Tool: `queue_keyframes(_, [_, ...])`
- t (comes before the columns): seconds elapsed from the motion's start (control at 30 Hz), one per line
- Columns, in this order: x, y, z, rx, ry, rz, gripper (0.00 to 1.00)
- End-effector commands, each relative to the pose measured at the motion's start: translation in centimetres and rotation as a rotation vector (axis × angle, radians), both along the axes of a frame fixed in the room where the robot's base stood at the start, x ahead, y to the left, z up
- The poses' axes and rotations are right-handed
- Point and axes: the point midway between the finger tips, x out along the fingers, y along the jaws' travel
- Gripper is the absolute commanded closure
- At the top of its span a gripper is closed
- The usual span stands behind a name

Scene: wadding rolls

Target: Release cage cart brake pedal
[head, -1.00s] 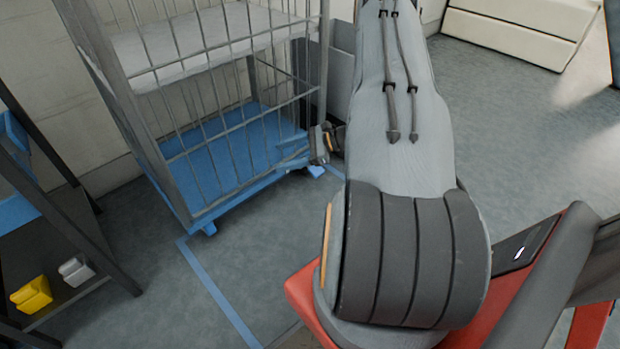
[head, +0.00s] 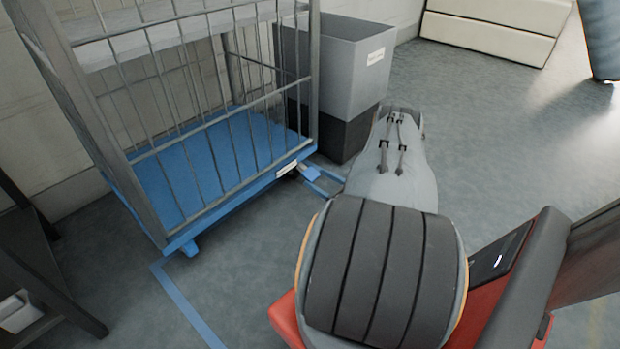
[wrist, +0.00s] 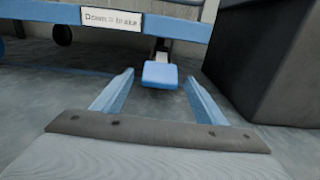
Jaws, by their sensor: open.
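The cage cart (head: 215,165) has grey wire sides and a blue base, and stands at the left in the head view. Its blue brake pedal (wrist: 160,75) sticks out on a dark stem below the base edge in the wrist view. A white label (wrist: 112,18) reading "Down = brake" is on that edge. My gripper (wrist: 160,97) is open and empty, with its two blue fingers apart, one on each side of the pedal in the picture. I cannot tell whether they touch it. In the head view my gripper (head: 322,180) is low beside the cart's right corner.
A grey bin (head: 340,70) on a dark base stands right of the cart, close to my gripper; its dark side fills the wrist view's right. A dark shelf (head: 40,270) is at the lower left. Pale blocks (head: 485,35) stand at the back.

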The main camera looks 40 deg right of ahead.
Motion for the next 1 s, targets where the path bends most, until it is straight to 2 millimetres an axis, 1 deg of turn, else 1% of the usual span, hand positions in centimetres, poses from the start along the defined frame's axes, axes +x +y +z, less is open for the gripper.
queue_keyframes(0.03, [1.0,0.1,-0.2,-0.002,-0.001,0.003,0.34])
queue_keyframes(0.1, [2.0,0.2,-0.1,-0.002,-0.001,0.002,0.34])
queue_keyframes(0.3, [4.0,0.2,-0.1,-0.001,0.000,0.000,0.34])
queue_keyframes(0.43, [4.4,0.2,0.0,-0.001,0.001,-0.001,0.34])
queue_keyframes(0.67, [4.4,0.2,0.0,-0.001,0.001,-0.002,0.34])
queue_keyframes(0.8, [4.4,0.1,0.0,-0.001,0.001,-0.002,0.58])
queue_keyframes(0.87, [4.3,0.1,0.0,-0.001,0.001,-0.002,0.68])
queue_keyframes(0.9, [4.3,0.1,0.0,-0.001,0.001,-0.002,0.75])
queue_keyframes(0.97, [4.3,0.1,0.0,-0.001,0.001,-0.002,0.85])
queue_keyframes(1.0, [4.3,0.1,0.0,-0.001,0.001,-0.002,0.92])
